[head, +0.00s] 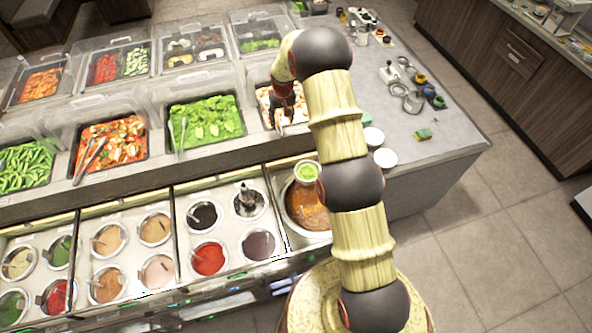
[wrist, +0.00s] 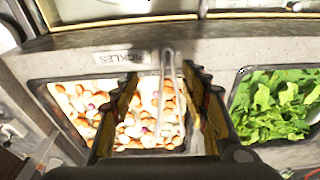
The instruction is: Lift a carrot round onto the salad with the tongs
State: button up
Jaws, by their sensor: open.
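My gripper (head: 281,121) is over a tray of orange, white and purple pieces (head: 265,100). In the wrist view my gripper (wrist: 160,85) is open, its dark fingers on either side of metal tongs (wrist: 168,75). The tongs lie over that tray of pieces (wrist: 75,105), behind a label reading PICKLES; contact with the fingers is unclear. Single carrot rounds are hard to pick out. My arm hides part of the tray in the head view.
A tray of green leaves (head: 205,122) with tongs is left of my gripper; it also shows in the wrist view (wrist: 275,105). A tray of orange-red pieces (head: 115,140) holds tongs too. Sauce wells (head: 208,258) line the front. White plates (head: 385,158) sit right of my arm.

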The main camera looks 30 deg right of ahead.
jog(key=shift+t, duration=0.7)
jog(key=w+r, duration=0.2)
jog(key=w, duration=0.1)
jog(key=w+r, duration=0.1)
jog(key=w, duration=0.1)
jog(key=shift+a, duration=0.2)
jog(key=shift+b+x, duration=2.25)
jog(key=shift+x, duration=2.3)
jog(key=shift+d, duration=0.1)
jog(key=shift+c, duration=1.4)
jog(key=c, duration=0.4)
